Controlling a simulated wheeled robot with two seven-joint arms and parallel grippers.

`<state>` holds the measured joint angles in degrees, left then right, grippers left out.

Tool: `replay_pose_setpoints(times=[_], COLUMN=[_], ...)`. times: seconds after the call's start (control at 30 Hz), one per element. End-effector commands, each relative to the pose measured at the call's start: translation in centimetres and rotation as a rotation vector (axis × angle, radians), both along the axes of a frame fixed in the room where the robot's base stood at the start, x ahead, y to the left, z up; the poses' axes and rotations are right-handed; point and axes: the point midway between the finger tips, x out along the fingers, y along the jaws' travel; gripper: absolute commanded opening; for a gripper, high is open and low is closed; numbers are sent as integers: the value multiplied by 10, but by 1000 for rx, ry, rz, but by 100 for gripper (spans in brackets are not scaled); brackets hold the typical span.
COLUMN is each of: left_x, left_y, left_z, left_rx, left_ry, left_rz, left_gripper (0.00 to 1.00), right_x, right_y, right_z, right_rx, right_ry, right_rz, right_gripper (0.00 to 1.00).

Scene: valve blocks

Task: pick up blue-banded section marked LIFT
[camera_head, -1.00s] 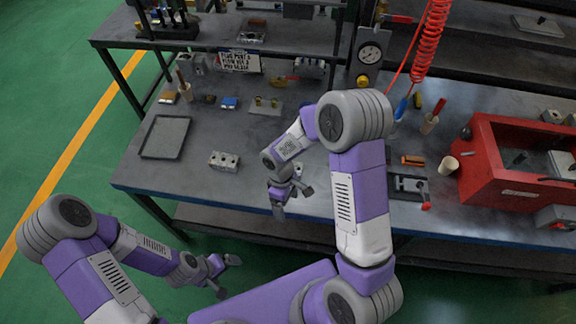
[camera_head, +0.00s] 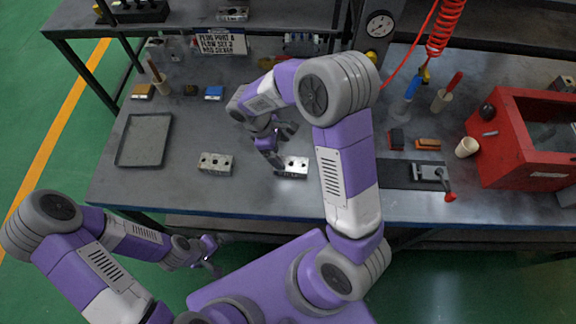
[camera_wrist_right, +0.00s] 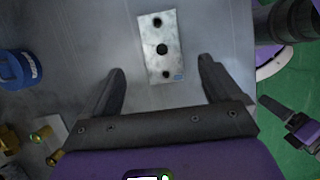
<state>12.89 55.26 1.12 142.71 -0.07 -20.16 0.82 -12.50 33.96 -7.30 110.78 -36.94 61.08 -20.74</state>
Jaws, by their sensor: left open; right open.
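A blue ring-shaped part (camera_wrist_right: 15,68) with a pale, unreadable marking lies at the left edge of the right wrist view, partly cut off, to the left of my fingers; I cannot confirm the word LIFT. A metal block (camera_wrist_right: 162,30) with several dark holes and a small blue mark lies just ahead between the open fingers of my right gripper (camera_wrist_right: 162,65). In the head view my right gripper (camera_head: 278,147) is low over the bench beside a metal block (camera_head: 292,168), empty. My left gripper (camera_head: 212,258) is open and empty, off the bench's front edge.
Another metal block (camera_head: 215,164) and a grey tray (camera_head: 144,141) lie left on the bench. A small blue item (camera_head: 214,93) lies further back. Brass fittings (camera_wrist_right: 45,133) show in the wrist view. A red box (camera_head: 520,140) stands right. My right arm hides mid-bench.

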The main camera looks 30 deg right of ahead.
Motion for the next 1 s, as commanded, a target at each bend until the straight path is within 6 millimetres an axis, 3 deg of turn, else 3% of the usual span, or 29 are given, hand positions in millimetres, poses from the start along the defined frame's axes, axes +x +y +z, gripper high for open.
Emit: replay_pose_setpoints(times=[0.1,0.7,1.0], left_x=[0,0,0], left_y=[0,0,0], left_z=[-13,-32,-32], left_rx=[0,0,0], left_ry=[0,-1,-1], left_rz=[0,0,0], left_gripper=[96,96,96], right_x=[0,-22,-22], right_y=[0,-23,-25], right_z=[-14,-78,-80], right_rx=[0,1,2], right_ry=[0,1,-1], right_rz=[-1,-2,-2], right_gripper=[92,92,92])
